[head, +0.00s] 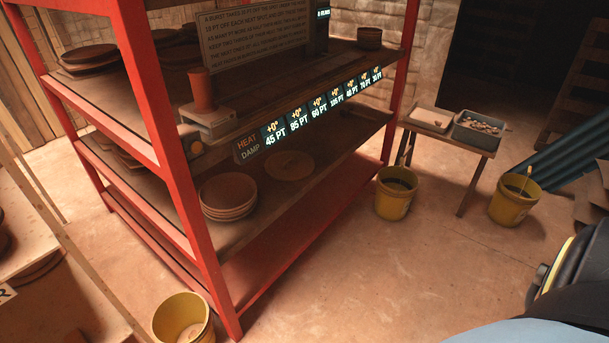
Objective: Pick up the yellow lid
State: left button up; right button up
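I cannot make out a yellow lid in the head view. The yellow things that show clearly are buckets: one at the bottom left (183,322), one by the shelf's right post (394,197), and one at the right (512,204). The bottom-left bucket is open at the top and cut off by the picture's lower edge. The other two have dark contents, and a stick or handle stands up from each. Neither of my grippers is in view.
A red-framed shelf (195,240) fills the left and middle, with stacked round plates (228,197) and a lit display strip (310,115). A small table (455,138) holds two trays. Teal pipes (570,158) lie at the right. The floor at centre right is clear.

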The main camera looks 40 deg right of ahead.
aim_at(288, 165)
jog(key=z, duration=2.1)
jog(key=i, duration=3.25)
jog(key=u, duration=3.7)
